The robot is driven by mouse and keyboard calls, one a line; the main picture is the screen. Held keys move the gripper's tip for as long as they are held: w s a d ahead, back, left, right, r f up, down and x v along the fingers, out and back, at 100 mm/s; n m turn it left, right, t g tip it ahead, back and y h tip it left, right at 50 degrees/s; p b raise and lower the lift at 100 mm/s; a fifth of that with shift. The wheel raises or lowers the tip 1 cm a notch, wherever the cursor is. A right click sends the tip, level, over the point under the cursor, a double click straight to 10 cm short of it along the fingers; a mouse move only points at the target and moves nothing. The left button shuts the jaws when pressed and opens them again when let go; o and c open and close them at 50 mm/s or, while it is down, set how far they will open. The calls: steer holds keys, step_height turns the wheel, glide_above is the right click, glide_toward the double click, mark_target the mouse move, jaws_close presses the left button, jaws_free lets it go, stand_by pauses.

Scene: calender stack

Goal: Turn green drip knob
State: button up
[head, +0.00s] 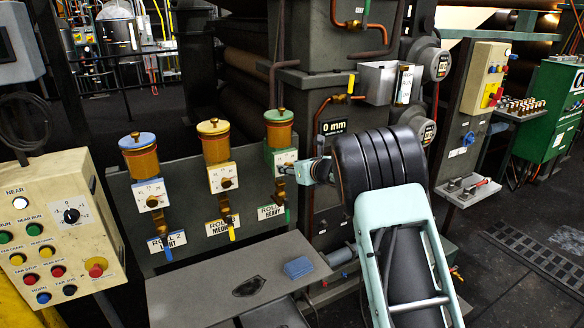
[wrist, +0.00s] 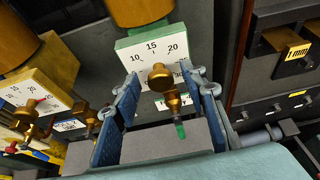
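The green drip oiler (head: 279,128) is the rightmost of three on the dark panel, with an amber cup and a green lid. Its dial plate (head: 283,157) is white with a green top, and shows in the wrist view (wrist: 140,46) with a number scale. The brass drip knob (wrist: 160,76) sticks out in front of that plate. My gripper (wrist: 165,112) is open, its blue-padded fingers left and right of the knob with a gap on each side. In the head view my gripper (head: 318,170) is just right of the dial; its fingertips are partly hidden.
The yellow oiler (head: 214,140) and blue oiler (head: 139,153) stand to the left. A brass valve with a green handle (wrist: 181,131) hangs below the knob. A button panel (head: 55,235) stands far left.

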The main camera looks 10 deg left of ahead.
steer(key=shift+c, duration=0.6)
jaws_close()
